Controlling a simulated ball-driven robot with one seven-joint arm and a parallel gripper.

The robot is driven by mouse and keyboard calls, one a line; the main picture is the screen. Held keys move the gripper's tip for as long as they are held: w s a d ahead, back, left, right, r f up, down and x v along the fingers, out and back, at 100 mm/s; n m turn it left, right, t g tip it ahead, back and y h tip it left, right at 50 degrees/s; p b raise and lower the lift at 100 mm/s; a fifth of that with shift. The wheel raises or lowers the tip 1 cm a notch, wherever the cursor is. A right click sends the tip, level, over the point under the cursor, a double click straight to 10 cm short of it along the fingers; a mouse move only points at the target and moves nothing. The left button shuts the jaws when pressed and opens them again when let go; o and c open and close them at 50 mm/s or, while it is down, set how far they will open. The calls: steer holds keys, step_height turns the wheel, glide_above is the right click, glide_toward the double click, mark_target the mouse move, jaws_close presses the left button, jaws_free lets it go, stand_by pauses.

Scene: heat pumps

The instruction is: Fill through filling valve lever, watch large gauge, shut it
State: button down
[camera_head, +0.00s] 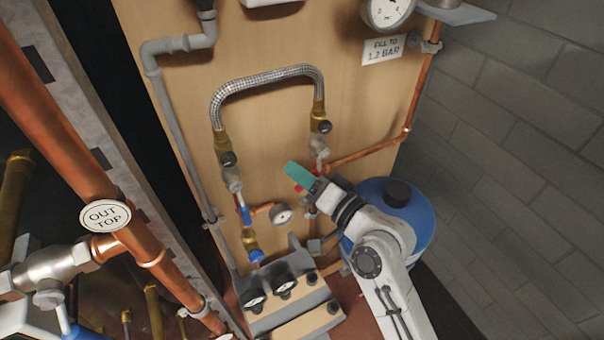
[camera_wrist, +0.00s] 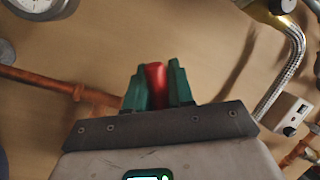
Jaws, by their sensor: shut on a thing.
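In the head view only a little red shows beside the fingers, and the valve body is mostly hidden. The large gauge (camera_head: 385,10) is at the top right, cut off by the frame edge. It also shows cut off at the top left of the wrist view (camera_wrist: 37,6). Its reading is too small to tell.
A sign (camera_head: 383,49) reads "FILL TO 1.2 BAR". A braided hose (camera_head: 265,82) arches over the board. A blue lever (camera_head: 244,214) and a small gauge (camera_head: 282,215) are lower left. A blue tank (camera_head: 412,215) stands behind my arm. Copper pipes (camera_head: 375,150) run nearby.

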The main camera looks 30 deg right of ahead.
steer(key=shift+a+r+m+t+h+p, duration=0.15)
steer(key=shift+r+m+t+p, duration=0.3)
steer(key=shift+m, duration=0.7)
steer(key=shift+a+r+m+t+h+p, duration=0.1)
steer(key=shift+r+m+t+p, duration=0.3)
steer(key=shift+r+m, duration=0.55)
steer(key=shift+a+r+m+t+h+p, duration=0.15)
steer(key=shift+r+m+t+p, duration=0.25)
steer(key=shift+m, duration=1)
steer(key=c, duration=1.1)
jaws_free()
steer(key=shift+s+f, duration=0.1)
steer(key=shift+b+v, duration=2.05)
steer(key=shift+v, duration=3.25)
